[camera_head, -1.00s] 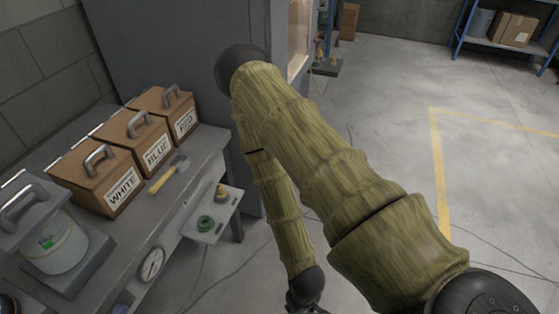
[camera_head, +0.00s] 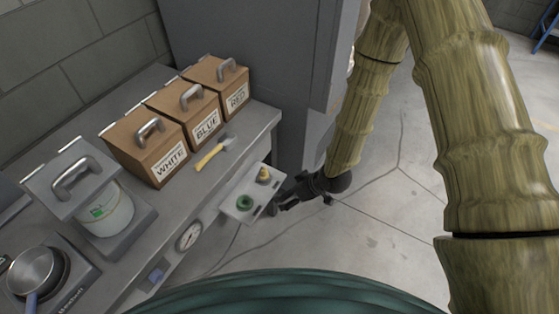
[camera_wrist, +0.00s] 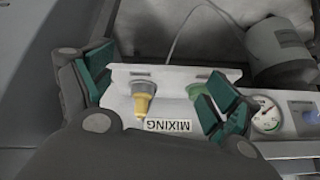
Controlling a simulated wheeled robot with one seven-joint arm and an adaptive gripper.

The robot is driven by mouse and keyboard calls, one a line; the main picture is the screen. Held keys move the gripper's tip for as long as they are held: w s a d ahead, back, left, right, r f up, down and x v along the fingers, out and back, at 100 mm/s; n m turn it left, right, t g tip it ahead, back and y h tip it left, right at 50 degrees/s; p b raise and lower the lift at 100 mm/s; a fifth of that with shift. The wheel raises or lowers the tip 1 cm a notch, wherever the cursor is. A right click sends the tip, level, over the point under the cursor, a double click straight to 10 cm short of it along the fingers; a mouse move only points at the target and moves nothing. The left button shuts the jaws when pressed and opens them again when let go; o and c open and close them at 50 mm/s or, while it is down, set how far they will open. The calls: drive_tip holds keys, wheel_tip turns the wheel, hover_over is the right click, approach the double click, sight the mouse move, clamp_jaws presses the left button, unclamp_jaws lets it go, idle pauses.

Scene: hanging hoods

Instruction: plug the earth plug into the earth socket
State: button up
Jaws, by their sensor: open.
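I cannot tell which part is the earth plug or the earth socket. My gripper (camera_head: 275,203) is at the panel's right edge. In the wrist view its jaws (camera_wrist: 157,93) are open and empty, with green pads either side of the panel, which reads MIXING. The yellow fitting (camera_wrist: 143,95) lies between the jaws; the green fitting (camera_wrist: 197,90) is close to the right finger.
Brown boxes marked WHITE (camera_head: 150,160), BLUE (camera_head: 188,118) and RED (camera_head: 222,88) stand on the grey bench, with a yellow-handled tool (camera_head: 209,157) before them. A round gauge (camera_head: 188,237) is on the bench front. A grey cabinet (camera_head: 255,50) stands behind; the floor at right is open.

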sight(263, 171)
drive_tip(key=w+a+r+n+y, duration=0.1)
drive_tip(key=w+a+r+n, duration=0.2)
drive_tip(key=w+r, duration=0.35)
drive_tip(key=shift+t, duration=0.4)
drive_tip(key=b+x, duration=0.5)
drive_tip(key=x, duration=0.4)
drive_tip(key=shift+w+a, duration=0.1)
drive_tip(key=shift+a, duration=0.2)
drive_tip(key=shift+w+a+f, duration=0.15)
drive_tip(key=shift+a+f, duration=0.1)
drive_tip(key=shift+f, duration=0.05)
drive_tip(key=c, duration=1.6)
drive_tip(key=o, duration=1.6)
